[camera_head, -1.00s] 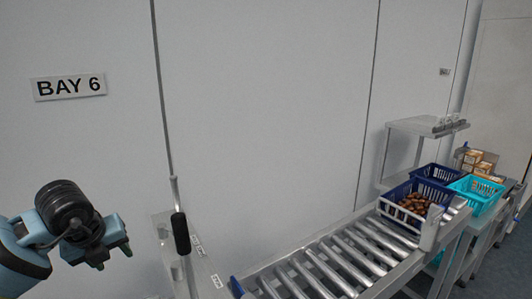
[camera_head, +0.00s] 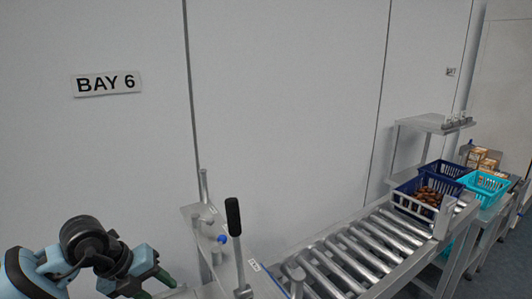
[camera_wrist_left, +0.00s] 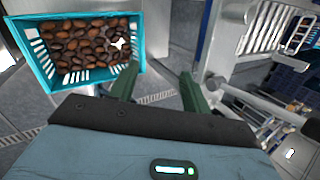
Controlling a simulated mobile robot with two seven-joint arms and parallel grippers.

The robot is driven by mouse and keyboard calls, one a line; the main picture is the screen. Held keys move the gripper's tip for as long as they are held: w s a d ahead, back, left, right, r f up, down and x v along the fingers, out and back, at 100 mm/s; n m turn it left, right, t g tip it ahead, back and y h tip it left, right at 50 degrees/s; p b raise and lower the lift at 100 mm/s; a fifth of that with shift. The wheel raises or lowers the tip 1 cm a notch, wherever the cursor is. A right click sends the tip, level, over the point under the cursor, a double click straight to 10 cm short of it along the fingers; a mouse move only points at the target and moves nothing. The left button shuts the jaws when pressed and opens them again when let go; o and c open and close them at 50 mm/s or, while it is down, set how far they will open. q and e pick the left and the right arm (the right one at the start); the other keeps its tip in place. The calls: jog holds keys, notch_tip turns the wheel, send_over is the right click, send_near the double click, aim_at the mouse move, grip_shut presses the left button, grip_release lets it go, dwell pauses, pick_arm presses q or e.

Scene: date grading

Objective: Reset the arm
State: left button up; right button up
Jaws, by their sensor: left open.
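My left gripper (camera_head: 158,284) is at the lower left of the head view, in front of the pale wall and apart from the crates. In the left wrist view my left gripper (camera_wrist_left: 158,82) shows two green fingers spread apart with nothing between them. Beyond it, to the upper left, is a teal crate (camera_wrist_left: 36,52) full of brown dates (camera_wrist_left: 85,48). My right gripper is in neither view.
A roller conveyor (camera_head: 345,262) runs to a blue crate (camera_head: 415,208) of dates, with a teal crate (camera_head: 486,190) behind. A black-handled lever (camera_head: 234,218) stands near a small shelf (camera_head: 190,212). The wall carries a BAY 6 sign (camera_head: 106,84).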

pick_arm(q)
jog(key=s+d+f+n+h, duration=0.1)
jog(key=s+d+h, duration=0.3)
jog(key=d+h, duration=0.3)
jog(key=s+d+f+h, duration=0.1)
jog(key=s+d+h, duration=0.4)
jog(key=d, duration=0.4)
jog(key=s+a+f+n+t+y, duration=0.2)
jog(key=a+f+n+t+y, duration=0.5)
jog(key=n, duration=0.5)
jog(key=s+a+f+n+t+y, duration=0.25)
jog(key=f+n+t+y, duration=0.2)
jog(key=f+n, duration=0.6)
jog(key=s+a+f+n+g+y, duration=0.3)
jog(key=s+f+n+g, duration=0.2)
jog(key=s+f, duration=0.6)
jog(key=shift+s+a+n+g, duration=0.35)
jog(key=shift+s+n, duration=0.2)
jog(key=shift+s, duration=0.7)
